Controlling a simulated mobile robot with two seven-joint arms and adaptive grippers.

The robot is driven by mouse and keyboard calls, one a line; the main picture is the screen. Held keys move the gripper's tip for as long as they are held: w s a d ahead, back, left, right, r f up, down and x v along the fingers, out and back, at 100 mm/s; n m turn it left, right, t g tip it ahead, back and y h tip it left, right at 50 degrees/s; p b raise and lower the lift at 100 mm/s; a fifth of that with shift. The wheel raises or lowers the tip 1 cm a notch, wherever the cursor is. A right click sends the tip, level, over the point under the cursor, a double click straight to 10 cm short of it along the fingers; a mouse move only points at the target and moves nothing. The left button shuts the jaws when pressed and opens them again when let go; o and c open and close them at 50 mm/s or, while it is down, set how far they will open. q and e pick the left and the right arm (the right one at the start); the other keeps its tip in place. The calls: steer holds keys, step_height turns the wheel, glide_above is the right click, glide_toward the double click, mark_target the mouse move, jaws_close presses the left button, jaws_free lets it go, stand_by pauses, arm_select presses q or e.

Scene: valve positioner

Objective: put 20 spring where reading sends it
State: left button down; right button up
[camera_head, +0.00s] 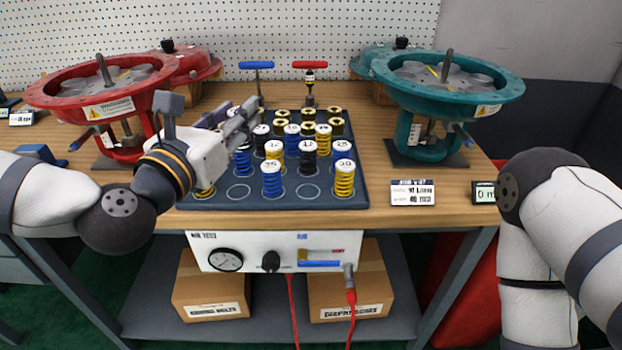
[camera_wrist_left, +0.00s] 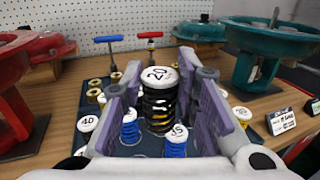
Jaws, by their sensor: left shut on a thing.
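My left gripper (camera_head: 238,122) is over the left part of the dark blue spring tray (camera_head: 356,196). In the left wrist view its purple jaws close around a black spring (camera_wrist_left: 158,104) with a white cap marked 20. The spring stands upright between the jaws; I cannot tell if its foot is clear of the tray. In the head view the gripper mostly hides it. A yellow spring (camera_head: 344,181) with a cap that seems marked 20 stands at the tray's front right. A red actuator (camera_head: 118,105) stands left, a teal one (camera_head: 428,150) right. My right gripper is out of frame.
Blue, yellow and black springs and brass parts fill much of the tray; some front places are empty. A label card (camera_head: 412,192) and a small display (camera_head: 484,192) lie front right. A test box (camera_head: 275,252) with a gauge hangs below the front edge.

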arm_select(q)
steer(key=d+f, duration=0.3)
steer(key=w+d+f, duration=0.1)
steer(key=d+f, duration=0.2)
steer(key=d, duration=0.1)
steer(key=w+d+f+b, duration=0.1)
steer(key=d+f, duration=0.1)
steer(key=d, duration=0.1)
steer(key=shift+w+d+f, duration=0.25)
steer(key=shift+f, duration=1.6)
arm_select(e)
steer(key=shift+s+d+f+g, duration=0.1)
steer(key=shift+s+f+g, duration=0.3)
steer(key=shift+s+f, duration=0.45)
arm_select(q)
steer(key=shift+f, duration=0.25)
steer(key=c, duration=1.5)
jaws_free()
steer(key=shift+c, duration=0.2)
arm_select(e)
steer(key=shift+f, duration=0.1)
